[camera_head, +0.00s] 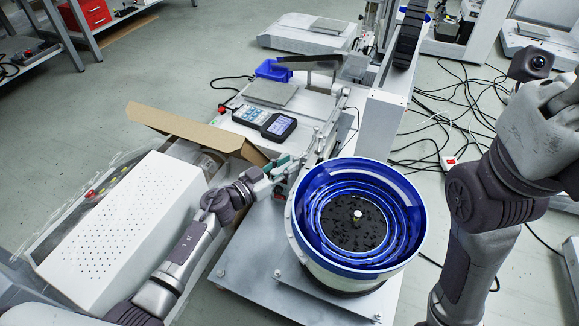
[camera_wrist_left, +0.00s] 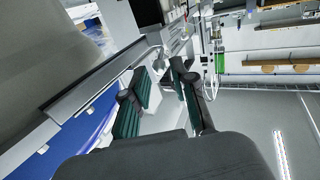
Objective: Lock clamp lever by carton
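My left gripper (camera_head: 284,168) is low between the open carton (camera_head: 190,130) and the blue bowl feeder (camera_head: 357,215), at the front of the gantry machine. The left wrist view shows its two green-padded fingers (camera_wrist_left: 160,98) apart, with a gap between them. I see nothing clearly held. The clamp lever cannot be picked out with certainty; the gripper and the carton flap crowd that spot. My right arm stands at the right of the head view; its fingers do not show.
A white perforated box (camera_head: 125,228) stands left of my left arm. A handheld display unit (camera_head: 265,122) and a blue bin (camera_head: 273,70) are on the machine behind the gripper. Black cables (camera_head: 455,125) lie on the floor at right. Open floor is at upper left.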

